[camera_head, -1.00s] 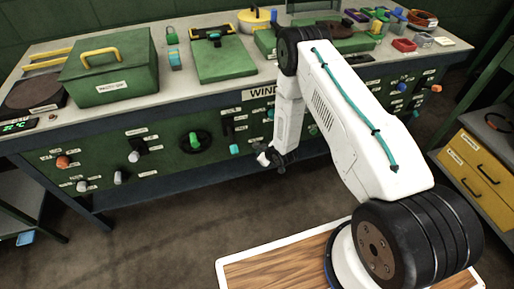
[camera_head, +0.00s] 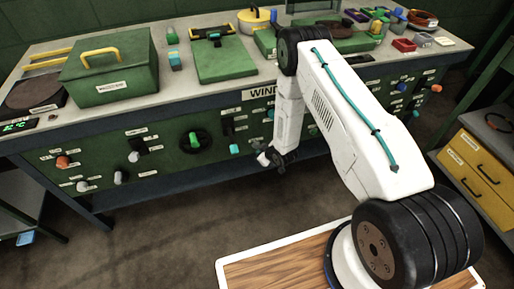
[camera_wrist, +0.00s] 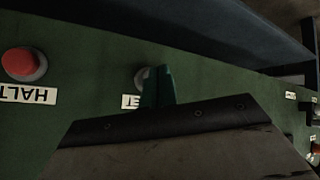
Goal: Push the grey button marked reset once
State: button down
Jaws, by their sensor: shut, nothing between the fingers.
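In the wrist view a round grey button (camera_wrist: 141,78) sits on the green panel, partly hidden behind my fingers. Below it is a white label (camera_wrist: 130,102), seen upside down, of which only "ET" shows; the rest is covered. My gripper (camera_wrist: 160,84) is shut and empty, its teal fingers right beside the button in the picture. I cannot tell whether they touch it. In the head view my arm covers this part of the panel, and I cannot make out the button there.
A red button (camera_wrist: 24,62) with a HALT label (camera_wrist: 28,95) is to the left in the wrist view. Other small controls show at the right edge. In the head view the bench front (camera_head: 165,165) carries several knobs, and the floor before it is clear.

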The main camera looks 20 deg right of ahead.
jog(key=shift+w, duration=0.15)
jog(key=shift+w, duration=0.25)
jog(key=shift+w, duration=0.35)
dwell(0.5)
jog(key=shift+s, duration=0.75)
jog(key=shift+s, duration=2.5)
